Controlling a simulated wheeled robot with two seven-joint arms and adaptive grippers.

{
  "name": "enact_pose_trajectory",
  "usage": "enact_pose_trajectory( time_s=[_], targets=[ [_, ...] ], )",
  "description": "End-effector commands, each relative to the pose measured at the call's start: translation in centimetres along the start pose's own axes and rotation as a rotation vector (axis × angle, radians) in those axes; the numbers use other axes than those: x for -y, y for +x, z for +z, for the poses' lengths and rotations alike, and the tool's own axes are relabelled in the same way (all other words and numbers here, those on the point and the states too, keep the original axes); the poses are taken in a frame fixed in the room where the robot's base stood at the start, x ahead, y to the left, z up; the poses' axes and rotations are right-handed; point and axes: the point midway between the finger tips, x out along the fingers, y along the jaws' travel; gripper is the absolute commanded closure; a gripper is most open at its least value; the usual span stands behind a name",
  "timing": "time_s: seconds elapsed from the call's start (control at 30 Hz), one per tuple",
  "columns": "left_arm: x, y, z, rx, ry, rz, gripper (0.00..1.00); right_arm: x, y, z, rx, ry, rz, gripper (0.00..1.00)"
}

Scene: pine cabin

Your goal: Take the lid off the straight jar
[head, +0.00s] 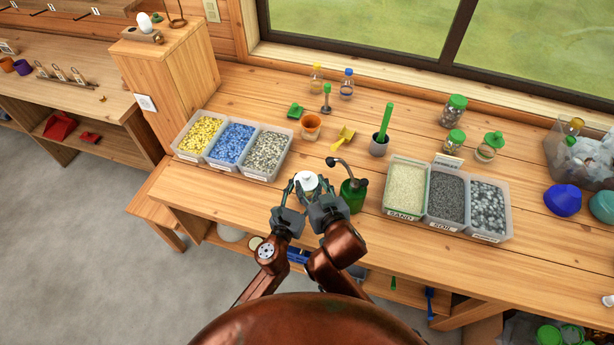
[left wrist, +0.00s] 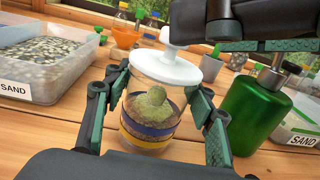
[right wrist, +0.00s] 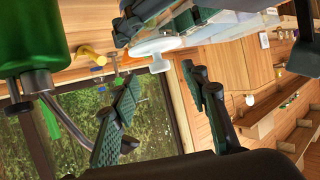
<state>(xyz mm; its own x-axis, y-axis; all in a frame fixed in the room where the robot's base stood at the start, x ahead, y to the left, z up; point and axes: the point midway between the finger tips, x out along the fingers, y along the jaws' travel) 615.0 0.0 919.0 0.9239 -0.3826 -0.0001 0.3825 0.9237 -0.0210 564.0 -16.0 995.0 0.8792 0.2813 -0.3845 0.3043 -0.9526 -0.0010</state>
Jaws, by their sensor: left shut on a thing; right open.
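The straight jar (left wrist: 150,118) is clear glass with a green mossy lump and layered blue and yellow bands inside. Its white lid (left wrist: 166,68) has a knob and sits on the jar's mouth; it also shows in the head view (head: 307,181) and the right wrist view (right wrist: 156,46). My left gripper (left wrist: 160,92) is shut around the jar's sides. My right gripper (right wrist: 160,76) is open, its fingers spread near the lid's knob and apart from it. In the head view both grippers crowd the jar and hide most of its body.
A green bottle with a bent spout (head: 353,195) stands close right of the jar. Left are bins of yellow, blue and grey pebbles (head: 232,147); right are sand, soil and stone bins (head: 447,200). An orange pot (head: 311,126) and yellow scoop (head: 344,138) lie behind.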

Motion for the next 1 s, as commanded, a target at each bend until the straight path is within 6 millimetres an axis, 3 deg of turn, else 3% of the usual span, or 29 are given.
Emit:
enact_pose_trajectory(
  time_s=[0.2, 0.4, 0.77, 1.0],
  targets=[
    [0.0, 0.0, 0.0, 0.0, -0.001, 0.0, 0.93, -0.1, 3.7, 0.0, 0.0, -0.003, 0.002, 0.58],
    [0.0, 0.0, 0.0, 0.0, 0.0, 0.0, 0.93, 0.0, 5.4, 0.0, -0.001, -0.002, 0.001, 0.58],
    [0.0, 0.0, 0.0, 0.0, -0.001, 0.0, 0.93, 0.0, 5.8, -0.1, -0.002, -0.001, 0.0, 0.59],
    [0.0, 0.0, 0.0, 0.0, -0.001, 0.0, 0.93, 0.0, 5.7, -0.1, -0.002, -0.001, 0.001, 0.76]
  ],
)
